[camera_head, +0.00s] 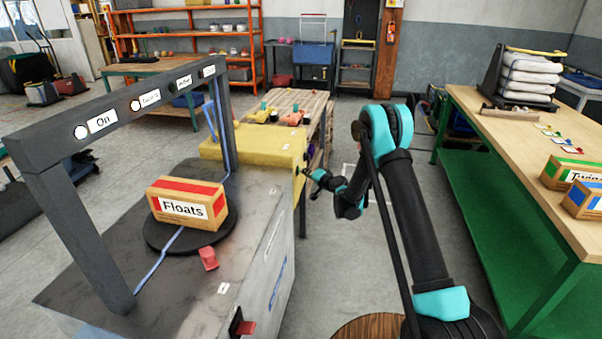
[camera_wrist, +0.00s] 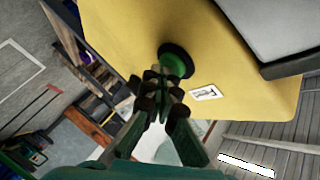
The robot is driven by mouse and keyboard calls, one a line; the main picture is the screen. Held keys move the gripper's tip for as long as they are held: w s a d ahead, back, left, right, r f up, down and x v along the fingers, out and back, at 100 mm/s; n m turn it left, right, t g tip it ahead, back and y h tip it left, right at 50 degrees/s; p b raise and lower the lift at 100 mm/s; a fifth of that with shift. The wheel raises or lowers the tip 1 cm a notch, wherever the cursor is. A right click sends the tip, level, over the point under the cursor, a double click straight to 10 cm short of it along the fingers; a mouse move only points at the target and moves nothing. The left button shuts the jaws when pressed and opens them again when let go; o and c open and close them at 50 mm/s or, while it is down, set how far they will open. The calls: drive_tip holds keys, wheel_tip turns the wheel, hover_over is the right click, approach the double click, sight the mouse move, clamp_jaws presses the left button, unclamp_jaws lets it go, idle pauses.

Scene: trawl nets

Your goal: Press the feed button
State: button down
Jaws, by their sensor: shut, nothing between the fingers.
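The feed button is a green round button (camera_wrist: 173,65) in a black ring on the side of a yellow housing (camera_wrist: 130,25). A small white label (camera_wrist: 207,92), apparently reading "Feed", sits beside it. In the head view the yellow housing (camera_head: 250,146) stands at the far end of the grey machine, and the button is too small to make out clearly. My gripper (camera_wrist: 160,76) is shut and empty, its fingertips at the button's lower left edge in the wrist view. I cannot tell whether they touch it. It also shows in the head view (camera_head: 309,172) beside the housing's right side.
A box labelled "Floats" (camera_head: 188,203) sits on a dark round plate on the machine, under a grey frame (camera_head: 110,105) with labelled lamps. A red part (camera_head: 208,259) is in front.

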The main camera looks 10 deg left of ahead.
drive_tip(key=shift+d, duration=0.9)
drive_tip(key=shift+s+d, duration=0.15)
drive_tip(key=shift+d, duration=2.35)
